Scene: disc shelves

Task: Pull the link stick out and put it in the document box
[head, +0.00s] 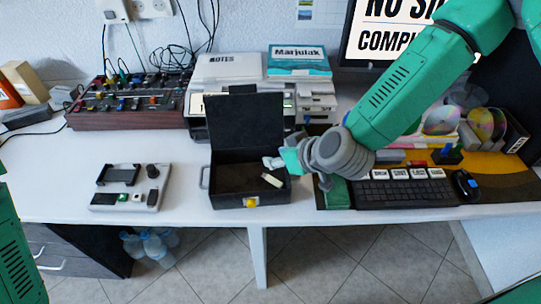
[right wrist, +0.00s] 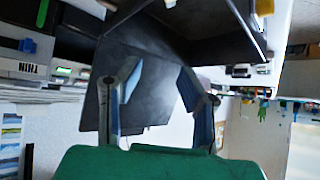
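The document box (head: 222,187) is a black case standing open on the white table, its lid (head: 245,122) raised at the back and a yellow latch (head: 250,202) in front. A small pale stick (head: 271,180), which looks like the link stick, lies inside at the right. My right gripper (head: 275,163) is over the right part of the box, above and apart from the stick. In the right wrist view its two fingers (right wrist: 160,85) are spread with nothing between them, and the dark box shows behind them. My left gripper is out of view.
A grey panel (head: 105,200) with a dark dock and knob lies left of the box. A mixer (head: 120,115), stacked books (head: 228,68) and papers stand behind. A keyboard (head: 405,194) and mouse (head: 465,185) lie right. The table between panel and box is clear.

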